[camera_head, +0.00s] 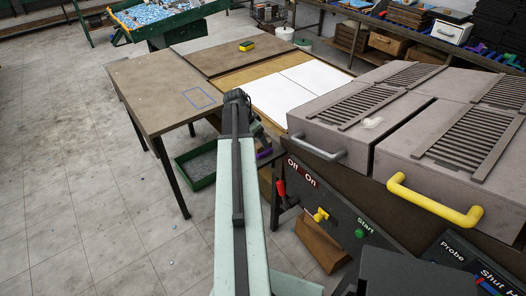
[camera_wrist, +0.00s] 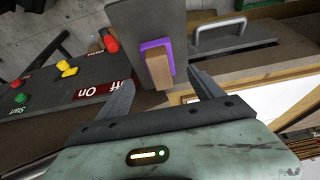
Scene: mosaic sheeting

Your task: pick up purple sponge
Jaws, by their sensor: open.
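A purple block with a brown face, which looks like the purple sponge (camera_wrist: 145,46), stands against a dark grey surface in the upper middle of the wrist view. In the head view a small purple patch (camera_head: 264,154) shows just right of my arm, mostly hidden. My gripper (camera_wrist: 160,78) is open and empty in the wrist view. Its two fingers point toward the block, one to the left and one to the right of its lower end. My arm hides the gripper's fingers in the head view.
A machine with a yellow handle (camera_head: 438,204) and a control panel (camera_head: 322,205) with red, yellow and green controls stands close on the right. A brown table (camera_head: 150,88) is on the left, with a yellow sponge (camera_head: 247,45) farther back. A green tray (camera_head: 197,166) sits low beneath.

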